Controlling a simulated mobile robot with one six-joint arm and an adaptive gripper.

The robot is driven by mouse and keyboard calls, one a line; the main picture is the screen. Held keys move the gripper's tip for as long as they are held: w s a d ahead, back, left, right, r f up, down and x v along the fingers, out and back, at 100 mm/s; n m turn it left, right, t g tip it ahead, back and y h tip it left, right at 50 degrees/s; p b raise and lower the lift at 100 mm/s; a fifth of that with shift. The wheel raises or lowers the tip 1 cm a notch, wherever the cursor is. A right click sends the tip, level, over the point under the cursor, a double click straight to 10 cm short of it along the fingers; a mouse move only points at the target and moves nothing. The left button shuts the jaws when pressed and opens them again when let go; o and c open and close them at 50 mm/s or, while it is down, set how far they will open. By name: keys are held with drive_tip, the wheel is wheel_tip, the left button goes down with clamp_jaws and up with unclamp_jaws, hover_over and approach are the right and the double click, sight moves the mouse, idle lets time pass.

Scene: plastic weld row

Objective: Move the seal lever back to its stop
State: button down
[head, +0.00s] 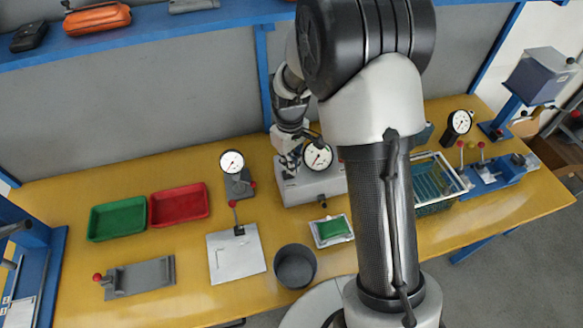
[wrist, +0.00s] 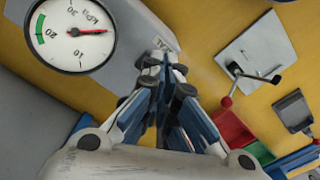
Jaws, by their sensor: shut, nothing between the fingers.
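My gripper (head: 290,164) is shut and empty, above the left part of a grey box with a round dial gauge (head: 318,157). In the wrist view the closed fingers (wrist: 165,62) are over the box, beside the gauge (wrist: 72,35), which has a green band and a red needle. My arm hides the right part of the grey box.
Red (head: 180,204) and green (head: 117,218) trays lie left. A dial stand (head: 238,182) is behind the plate. A dark round pot (head: 295,266) and a small tray with a green piece (head: 332,231) are in front. A basket (head: 436,208) and blue lever fixture (head: 488,178) stand right.

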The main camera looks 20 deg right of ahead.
drive_tip(key=shift+s, duration=0.75)
wheel_tip(320, 180, up, 7)
drive_tip(key=p, duration=0.5)
drive_tip(key=s+r+m+t+b, duration=0.2)
drive_tip(key=s+r+m+b, duration=0.1)
drive_tip(key=s+r, duration=0.85)
drive_tip(key=s+r+m+t+b, duration=0.2)
drive_tip(key=s+r+m, duration=0.1)
drive_tip(key=s, duration=0.9)
drive_tip(key=shift+s+t+b, duration=0.25)
drive_tip(key=shift+t+b, duration=0.05)
drive_tip(key=shift+b, duration=0.1)
